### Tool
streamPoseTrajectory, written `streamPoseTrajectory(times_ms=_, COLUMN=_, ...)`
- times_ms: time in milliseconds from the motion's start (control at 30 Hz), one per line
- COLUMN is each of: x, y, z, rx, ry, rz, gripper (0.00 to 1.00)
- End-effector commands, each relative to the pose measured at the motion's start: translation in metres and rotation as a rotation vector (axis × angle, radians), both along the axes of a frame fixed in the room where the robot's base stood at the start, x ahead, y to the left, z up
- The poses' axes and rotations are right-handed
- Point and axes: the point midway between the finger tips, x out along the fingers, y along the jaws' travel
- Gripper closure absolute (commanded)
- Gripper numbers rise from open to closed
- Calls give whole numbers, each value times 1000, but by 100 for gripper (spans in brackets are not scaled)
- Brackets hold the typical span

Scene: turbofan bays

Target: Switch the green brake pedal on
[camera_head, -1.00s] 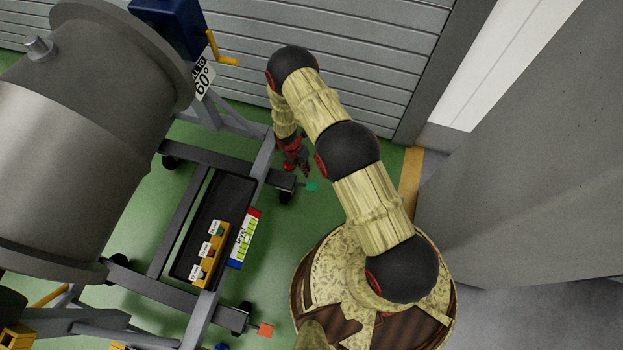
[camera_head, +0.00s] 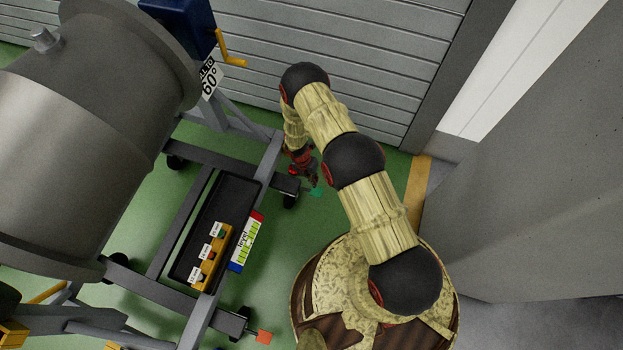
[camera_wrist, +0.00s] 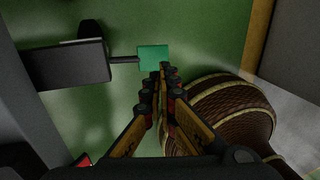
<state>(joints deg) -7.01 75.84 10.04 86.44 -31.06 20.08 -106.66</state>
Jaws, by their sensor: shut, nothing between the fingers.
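The green brake pedal (camera_head: 317,192) sticks out on a short rod from the caster at the stand's corner, low over the green floor. It also shows in the wrist view as a flat green plate (camera_wrist: 153,57). My gripper (camera_head: 313,184) is shut and empty, with its fingers pointing down at the pedal. In the wrist view my fingertips (camera_wrist: 164,68) lie at the pedal's lower right edge and overlap it in the picture. I cannot tell whether they touch it. The fingers hide part of the pedal in the head view.
An orange-red pedal (camera_head: 264,337) sits at the stand's near caster. A large grey engine cylinder (camera_head: 80,150) fills the left. A grey wall (camera_head: 540,180) stands right.

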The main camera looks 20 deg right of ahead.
Motion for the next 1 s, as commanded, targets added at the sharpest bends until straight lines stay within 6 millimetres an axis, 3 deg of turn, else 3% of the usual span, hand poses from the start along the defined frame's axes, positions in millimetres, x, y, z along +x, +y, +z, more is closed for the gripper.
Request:
streamPoseTrajectory(times_ms=100, x=-4, y=-5, z=-28, rx=0, ry=1, rz=-1, gripper=100)
streamPoseTrajectory(times_ms=400, x=-10, y=-14, z=-71, rx=1, ry=-1, rz=-2, gripper=100)
streamPoseTrajectory(times_ms=1000, x=-12, y=-16, z=-79, rx=1, ry=-2, rz=-1, gripper=100)
